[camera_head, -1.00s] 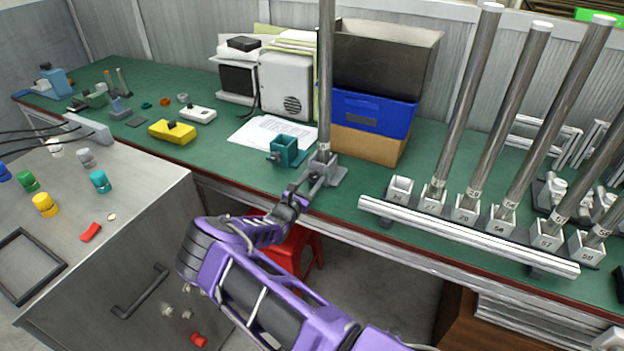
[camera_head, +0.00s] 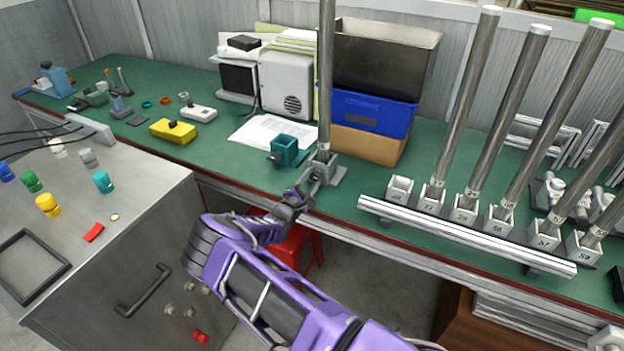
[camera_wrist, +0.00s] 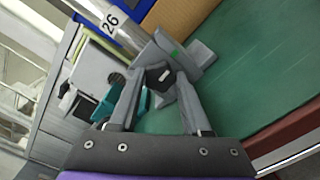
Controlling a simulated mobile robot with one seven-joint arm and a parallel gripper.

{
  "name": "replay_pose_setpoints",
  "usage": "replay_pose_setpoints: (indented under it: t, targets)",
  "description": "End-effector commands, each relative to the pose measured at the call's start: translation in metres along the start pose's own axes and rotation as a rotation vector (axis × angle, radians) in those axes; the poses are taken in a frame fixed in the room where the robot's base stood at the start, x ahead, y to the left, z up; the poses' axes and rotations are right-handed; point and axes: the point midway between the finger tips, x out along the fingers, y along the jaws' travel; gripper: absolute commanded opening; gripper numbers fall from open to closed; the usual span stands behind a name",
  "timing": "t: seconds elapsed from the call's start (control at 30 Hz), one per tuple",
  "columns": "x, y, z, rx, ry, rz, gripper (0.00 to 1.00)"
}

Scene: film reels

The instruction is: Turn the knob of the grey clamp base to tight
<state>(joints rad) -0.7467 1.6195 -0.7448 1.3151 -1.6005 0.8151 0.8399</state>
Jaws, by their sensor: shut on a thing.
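The grey clamp base (camera_head: 338,173) stands near the front edge of the green bench, with an upright metal pole (camera_head: 326,80) in it. In the wrist view, the base (camera_wrist: 198,58) and the pole's label "26" (camera_wrist: 111,21) show. Its dark knob (camera_wrist: 160,75) with a pale mark lies between my fingertips. My gripper (camera_wrist: 161,84) is shut on this knob. In the head view my gripper (camera_head: 311,184) reaches the base from the front left, and the knob is mostly hidden there.
A teal clamp base (camera_head: 288,150) stands close behind and left of the grey one. A blue box (camera_head: 372,113) stands behind it. A rack rail (camera_head: 460,233) with several poles in numbered bases lies to the right. A grey cabinet (camera_head: 100,240) is at left.

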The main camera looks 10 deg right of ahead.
Motion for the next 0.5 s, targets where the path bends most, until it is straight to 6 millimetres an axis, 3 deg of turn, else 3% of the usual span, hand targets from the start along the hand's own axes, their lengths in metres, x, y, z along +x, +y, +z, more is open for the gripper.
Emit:
replay_pose_setpoints:
  t: [0.5]
  targets:
    - [-0.0003, -0.0001, -0.0003, 0.042, 0.000, 0.000, 0.00]
